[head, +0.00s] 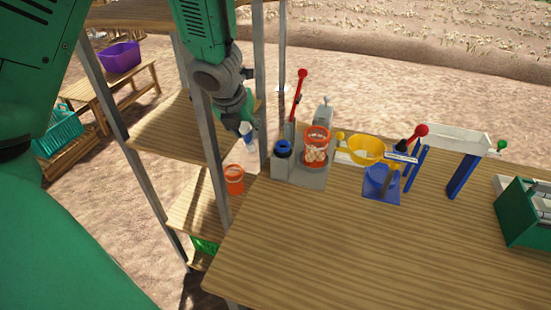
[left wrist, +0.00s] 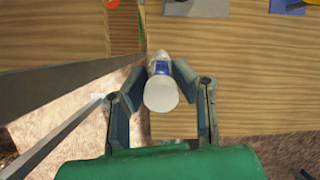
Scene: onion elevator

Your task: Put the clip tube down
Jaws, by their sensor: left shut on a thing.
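The clip tube (head: 249,137) is white with a blue part. My left gripper (head: 246,128) is shut on it, beside the metal posts of the shelf rack and near the table's far left corner. In the left wrist view the tube (left wrist: 161,92) points at the camera, its round white end between the two fingers (left wrist: 160,85). Table wood lies behind it there; I cannot tell the gap between tube and table. My right gripper is not in view.
A shelf rack (head: 117,113) stands left of the wooden table (head: 330,240). An orange cup (head: 234,178) is on a rack shelf. Along the table's far edge stand a grey device with a red-knobbed lever (head: 299,95), a yellow bowl (head: 365,150) and a blue stand (head: 381,185). The front of the table is clear.

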